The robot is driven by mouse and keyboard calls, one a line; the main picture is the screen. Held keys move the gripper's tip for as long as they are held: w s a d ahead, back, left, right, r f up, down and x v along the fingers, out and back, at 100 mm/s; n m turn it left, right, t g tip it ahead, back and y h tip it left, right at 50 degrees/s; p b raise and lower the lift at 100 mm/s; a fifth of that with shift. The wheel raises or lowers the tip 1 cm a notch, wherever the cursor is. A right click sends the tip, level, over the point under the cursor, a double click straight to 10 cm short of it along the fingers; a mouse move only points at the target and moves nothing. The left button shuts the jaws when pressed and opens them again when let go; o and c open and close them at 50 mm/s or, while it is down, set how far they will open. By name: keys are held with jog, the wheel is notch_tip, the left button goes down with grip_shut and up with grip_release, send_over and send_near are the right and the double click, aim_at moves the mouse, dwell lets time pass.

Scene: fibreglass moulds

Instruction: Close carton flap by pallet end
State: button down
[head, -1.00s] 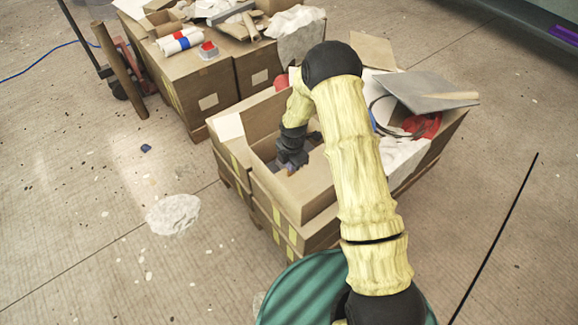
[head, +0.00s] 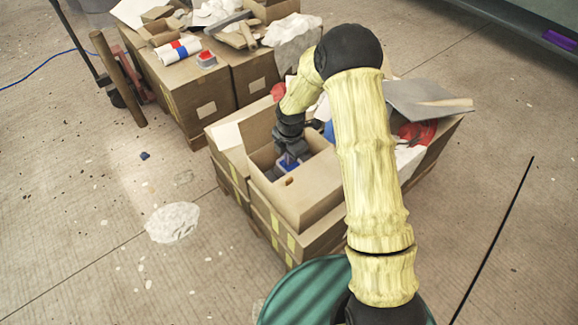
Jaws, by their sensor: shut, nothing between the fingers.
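The open brown carton (head: 308,202) stands on the near end of the loaded pallet. A brown cardboard flap (head: 258,130) stands up at its far left side. A small dark hole shows in the carton's near side. My gripper (head: 289,164) points down at the carton's opening, right of the upright flap and apart from it. It is shut and empty. Something blue shows at the fingertips; I cannot tell whether it is part of the gripper or lies in the carton. My arm hides the carton's right side and part of the pallet load.
A grey sheet (head: 425,100) and red material (head: 418,132) lie on the load right of my arm. More cartons (head: 195,90) with loose items stand behind at left. A teal drum (head: 300,290) stands close in front. The floor at left is mostly open, with a white patch (head: 172,222).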

jog(key=shift+r, duration=2.2)
jog(key=s+d+r+m+t, duration=0.1)
jog(key=s+d+r+m, duration=0.4)
jog(key=s+r+m, duration=0.3)
jog(key=s+d+r+m+t+p, duration=0.1)
jog(key=s+d+r+m, duration=0.4)
jog(key=s+m, duration=0.8)
notch_tip(320, 180, up, 3)
jog(key=m, duration=0.3)
jog(key=shift+d+f+m, duration=0.15)
jog(key=shift+d+m, duration=0.15)
jog(key=shift+m, duration=0.1)
